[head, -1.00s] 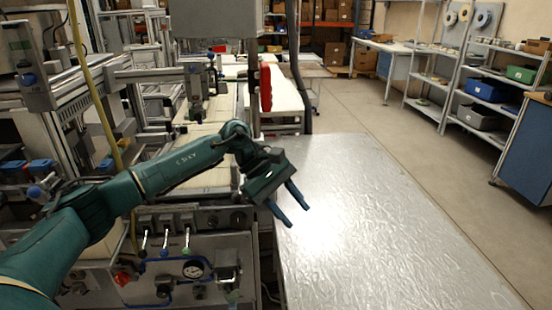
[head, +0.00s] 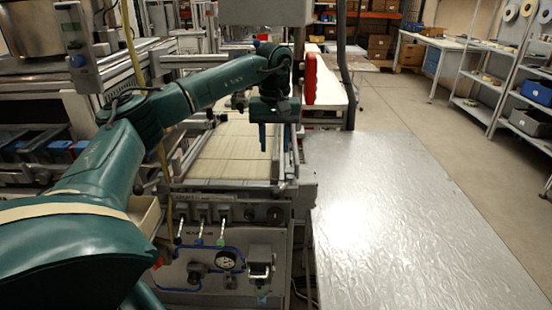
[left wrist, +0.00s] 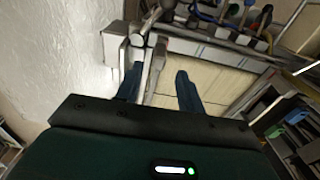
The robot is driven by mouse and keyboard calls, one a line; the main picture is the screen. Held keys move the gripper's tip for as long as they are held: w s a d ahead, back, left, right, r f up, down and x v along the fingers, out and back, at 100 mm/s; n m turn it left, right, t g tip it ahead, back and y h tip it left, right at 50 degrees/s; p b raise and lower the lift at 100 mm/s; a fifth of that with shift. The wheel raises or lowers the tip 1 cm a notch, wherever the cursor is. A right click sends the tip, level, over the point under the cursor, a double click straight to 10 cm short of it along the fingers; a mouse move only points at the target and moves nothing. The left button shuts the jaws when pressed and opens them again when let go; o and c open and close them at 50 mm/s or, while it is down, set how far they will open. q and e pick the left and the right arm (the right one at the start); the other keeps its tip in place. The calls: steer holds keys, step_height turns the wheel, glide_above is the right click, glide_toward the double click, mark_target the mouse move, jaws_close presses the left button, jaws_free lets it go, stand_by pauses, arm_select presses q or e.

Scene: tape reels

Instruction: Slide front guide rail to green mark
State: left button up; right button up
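A grey metal guide rail (head: 291,160) runs along the right side of the pale conveyor belt (head: 225,150); I cannot tell for certain that it is the front one. My left gripper (head: 272,150) hangs over this side with its blue fingers pointing down. In the left wrist view the gripper (left wrist: 159,84) is open, its two fingers apart, with a metal rail bar (left wrist: 153,72) showing between them, nearer the left finger. I cannot tell whether a finger touches it. I cannot make out a green mark. My right gripper is not in view.
A shiny metal table (head: 390,220) stands right of the conveyor, its top clear. A red part (head: 309,78) and a grey post (head: 344,70) stand behind the gripper. A panel with levers and a gauge (head: 227,259) is on the conveyor's near end.

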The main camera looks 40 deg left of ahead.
mark_target(275, 158)
arm_select(q)
step_height(275, 158, down, 5)
steer(key=shift+f, duration=0.1)
stand_by(0.3)
jaws_close()
stand_by(0.5)
